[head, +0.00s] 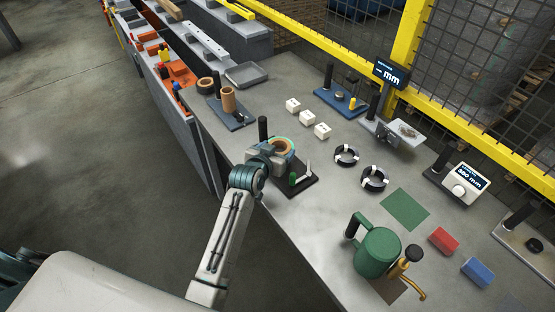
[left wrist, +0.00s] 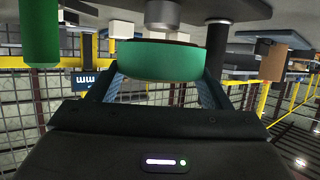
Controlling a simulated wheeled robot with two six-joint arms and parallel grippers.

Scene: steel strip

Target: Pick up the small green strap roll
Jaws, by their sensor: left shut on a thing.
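The small green strap roll (head: 290,141) shows a green outside and a tan inner ring in the head view. My left gripper (head: 279,150) is shut on it, over the dark stand near the table's left edge. In the left wrist view, which looks upside down, the green roll (left wrist: 160,62) sits between the two fingers of my left gripper (left wrist: 160,82). I cannot tell whether the roll touches the stand. My right gripper is not in view.
The dark stand (head: 302,187) bears a small green post (head: 292,179) close to the gripper. White blocks (head: 307,118), black rolls (head: 346,156) and a green watering can (head: 378,252) stand to the right. The bare table (head: 320,225) is clear in front.

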